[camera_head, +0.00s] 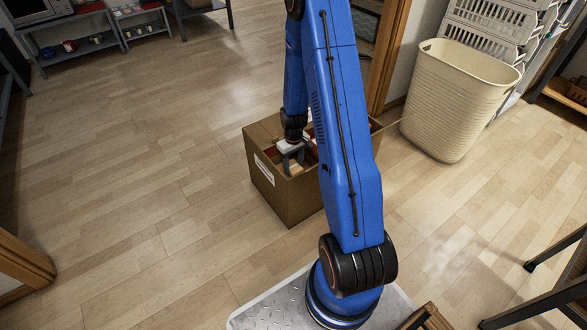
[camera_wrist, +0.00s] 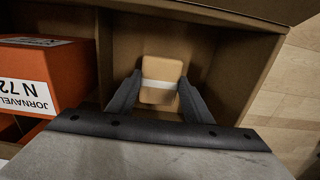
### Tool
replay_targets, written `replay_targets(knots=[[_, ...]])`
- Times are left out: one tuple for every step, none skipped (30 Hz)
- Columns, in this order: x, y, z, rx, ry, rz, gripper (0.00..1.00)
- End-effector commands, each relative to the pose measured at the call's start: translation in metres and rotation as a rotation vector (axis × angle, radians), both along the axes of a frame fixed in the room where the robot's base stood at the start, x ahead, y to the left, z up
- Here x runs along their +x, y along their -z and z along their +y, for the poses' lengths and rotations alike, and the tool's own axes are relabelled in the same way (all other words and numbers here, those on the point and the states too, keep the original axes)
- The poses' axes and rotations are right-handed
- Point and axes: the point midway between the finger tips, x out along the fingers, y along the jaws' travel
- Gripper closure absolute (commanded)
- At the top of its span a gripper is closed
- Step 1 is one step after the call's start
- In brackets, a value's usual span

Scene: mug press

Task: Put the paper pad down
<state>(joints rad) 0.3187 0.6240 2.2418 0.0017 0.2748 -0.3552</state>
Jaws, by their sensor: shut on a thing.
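The paper pad (camera_wrist: 162,68) is a small tan block with a white band, in the middle of the wrist view. My gripper (camera_wrist: 159,80) is shut on it, with one dark finger on either side. The pad is inside a compartment of a brown cardboard box (camera_wrist: 235,75). I cannot tell whether its underside touches the box floor.
An orange box (camera_wrist: 35,75) with a white label fills the compartment left of the pad in the wrist view. In the head view, a cream laundry basket (camera_head: 450,105) stands right of the cardboard box. The wooden floor (camera_head: 130,170) to its left is clear.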

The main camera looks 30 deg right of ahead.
Motion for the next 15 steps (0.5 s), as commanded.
replay_targets(knots=[[-0.001,0.008,0.0,0.001,0.0,0.004,0.75],[-0.001,0.012,0.0,0.001,0.0,0.003,0.75],[0.0,0.016,0.0,0.001,0.0,0.003,0.75],[0.0,0.019,0.0,0.001,0.0,0.002,0.75],[0.0,0.021,0.0,0.001,0.0,0.002,0.75],[0.0,0.022,0.0,0.001,0.0,0.001,0.75],[0.0,0.023,0.0,0.0,0.0,0.001,0.75],[0.0,0.022,0.0,0.0,0.0,0.001,0.75],[0.0,0.022,0.0,0.0,0.0,0.0,0.75],[0.0,0.022,0.0,0.0,0.0,0.0,0.75],[0.0,0.022,0.0,0.0,0.0,0.0,0.75],[0.0,0.022,0.0,0.0,0.0,0.001,0.75],[0.0,0.022,0.0,0.0,0.0,0.001,0.75],[0.0,0.023,0.0,0.0,0.0,0.001,0.75],[0.0,0.023,0.0,0.0,0.0,0.001,0.75]])
